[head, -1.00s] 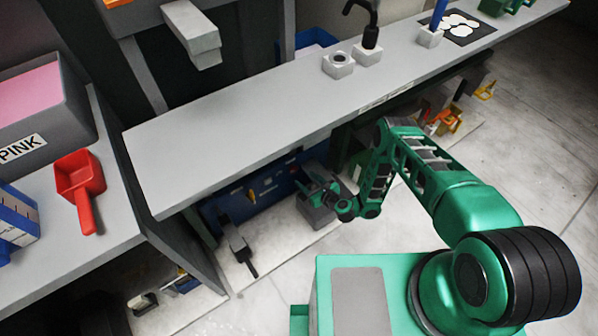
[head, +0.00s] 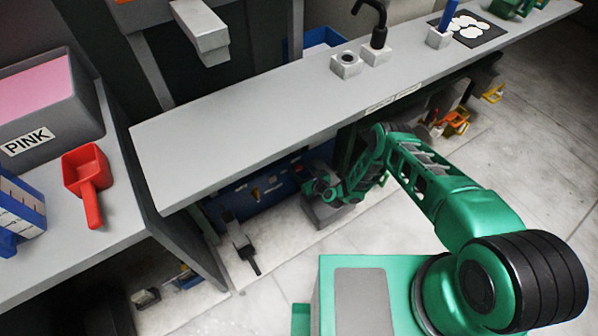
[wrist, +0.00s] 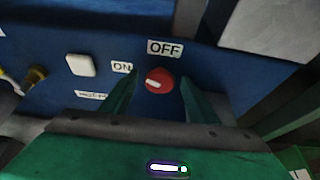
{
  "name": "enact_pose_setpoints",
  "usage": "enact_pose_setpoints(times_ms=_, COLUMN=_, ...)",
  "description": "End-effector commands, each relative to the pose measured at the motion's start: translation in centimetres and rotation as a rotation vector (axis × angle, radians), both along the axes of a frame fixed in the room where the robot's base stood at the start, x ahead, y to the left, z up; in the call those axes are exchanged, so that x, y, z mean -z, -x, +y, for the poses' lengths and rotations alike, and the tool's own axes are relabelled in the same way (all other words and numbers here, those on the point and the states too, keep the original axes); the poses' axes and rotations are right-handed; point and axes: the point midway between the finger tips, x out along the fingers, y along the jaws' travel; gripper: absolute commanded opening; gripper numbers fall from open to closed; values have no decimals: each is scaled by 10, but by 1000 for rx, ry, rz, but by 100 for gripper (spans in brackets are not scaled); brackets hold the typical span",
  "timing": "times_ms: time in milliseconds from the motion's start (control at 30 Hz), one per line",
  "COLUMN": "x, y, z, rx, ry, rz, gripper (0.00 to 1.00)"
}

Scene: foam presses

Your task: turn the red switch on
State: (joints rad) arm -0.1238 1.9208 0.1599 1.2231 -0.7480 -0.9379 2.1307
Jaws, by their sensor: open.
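The red switch (wrist: 159,80) is a round red knob with a white bar, on a blue panel (wrist: 215,70) in the wrist view. An OFF label (wrist: 165,48) is above it and an ON label (wrist: 122,67) is to its left. The white bar lies nearly level, tilted slightly. My gripper (wrist: 158,88) is open, with one green finger on each side of the knob; I cannot tell whether they touch it.
A white square button (wrist: 81,65) and a brass fitting (wrist: 37,75) are on the panel left of the knob. A red scoop (head: 88,180) and a PINK bin (head: 40,135) are on the left bench.

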Motion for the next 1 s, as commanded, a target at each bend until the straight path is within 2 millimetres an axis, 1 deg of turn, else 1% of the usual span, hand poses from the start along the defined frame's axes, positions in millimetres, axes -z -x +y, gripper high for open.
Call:
enact_pose_setpoints(times_ms=33, x=0, y=0, z=0, rx=0, ry=0, rz=0, gripper=52)
enact_pose_setpoints(times_ms=67, x=0, y=0, z=0, rx=0, ry=0, rz=0, gripper=45)
enact_pose_setpoints(times_ms=100, x=0, y=0, z=0, rx=0, ry=0, rz=0, gripper=35)
enact_pose_setpoints(times_ms=200, x=0, y=0, z=0, rx=0, ry=0, rz=0, gripper=15)
enact_pose_setpoints(times_ms=467, x=2, y=2, z=0, rx=2, ry=16, rz=-10, gripper=15)
enact_pose_setpoints(times_ms=667, x=3, y=4, z=1, rx=1, ry=75, rz=-47, gripper=15)
enact_pose_setpoints(times_ms=1000, x=2, y=5, z=4, rx=-3, ry=260, rz=-174, gripper=15)
